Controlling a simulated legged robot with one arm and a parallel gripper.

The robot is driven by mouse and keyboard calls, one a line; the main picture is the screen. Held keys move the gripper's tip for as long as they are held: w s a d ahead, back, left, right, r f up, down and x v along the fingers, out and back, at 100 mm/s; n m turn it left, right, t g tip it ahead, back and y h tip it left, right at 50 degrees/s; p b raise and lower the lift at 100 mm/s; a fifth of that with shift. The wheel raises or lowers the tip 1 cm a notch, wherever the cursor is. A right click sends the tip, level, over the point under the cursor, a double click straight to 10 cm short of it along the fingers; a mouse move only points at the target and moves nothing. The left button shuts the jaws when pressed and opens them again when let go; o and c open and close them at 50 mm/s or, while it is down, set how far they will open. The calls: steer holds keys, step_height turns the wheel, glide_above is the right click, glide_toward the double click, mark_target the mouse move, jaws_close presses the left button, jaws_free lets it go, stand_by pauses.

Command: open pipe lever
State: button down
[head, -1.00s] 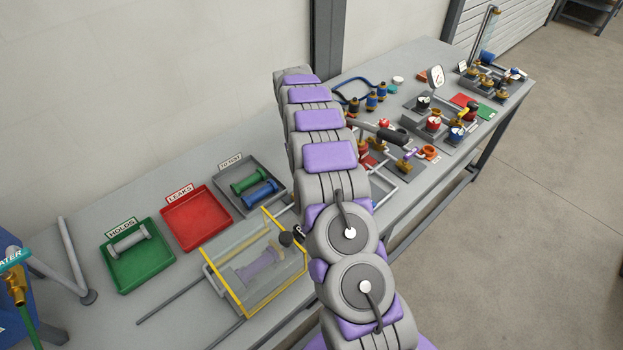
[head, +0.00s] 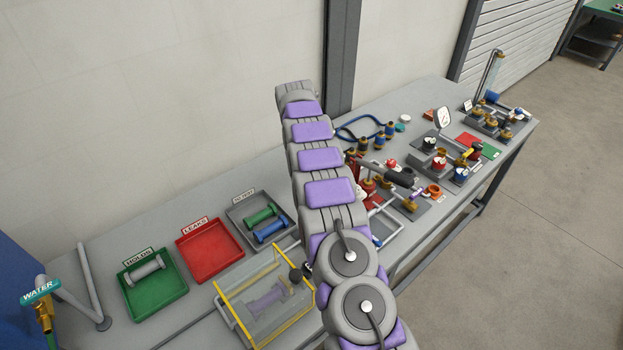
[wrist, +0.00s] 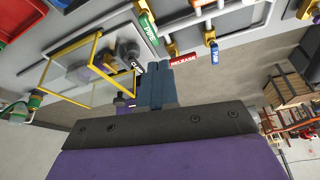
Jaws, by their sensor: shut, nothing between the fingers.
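My gripper (wrist: 157,92) is shut and empty in the wrist view, its two dark blue fingers together. Beyond it are small levers with brass fittings on grey piping: one has a green tag (wrist: 148,30), one a red RELEASE tag (wrist: 183,60), one a blue tag (wrist: 214,53). The lettering on the green and blue tags is too small to read surely, so I cannot tell which is the pipe lever. The fingers appear apart from all of them. In the head view my arm hides the gripper and part of this area.
A yellow-framed clear guard (head: 265,300) stands over a purple spool near the bench front. Green (head: 150,292), red (head: 209,250) and grey (head: 262,217) trays lie at left. A gauge (head: 443,118) and valves crowd the right. Open floor (head: 560,210) lies right of the bench.

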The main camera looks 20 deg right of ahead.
steer(key=p+v, duration=0.2)
steer(key=p, duration=0.2)
steer(key=shift+w+r, duration=0.1)
steer(key=shift+r, duration=0.15)
stand_by(0.5)
steer(key=s+a+r+n+t+b, duration=0.1)
steer(key=s+a+r+n+b, duration=0.25)
steer(key=s+r+n, duration=0.4)
steer(key=s+a+r+n+b, duration=0.2)
steer(key=s+a+r+n, duration=0.25)
steer(key=s+n, duration=0.55)
steer(key=s+a+f+n+b, duration=0.1)
steer(key=s+n, duration=0.4)
steer(key=s, duration=0.5)
steer(key=s+a+f+n+t+b, duration=0.1)
steer(key=s+a+f+n+b, duration=0.1)
steer(key=s+n, duration=0.4)
steer(key=s+a+f+n+b, duration=0.1)
steer(key=s+n, duration=0.5)
steer(key=s, duration=0.8)
steer(key=shift+a+f+t+b, duration=0.3)
steer(key=shift+f+b, duration=0.4)
steer(key=shift+f, duration=0.25)
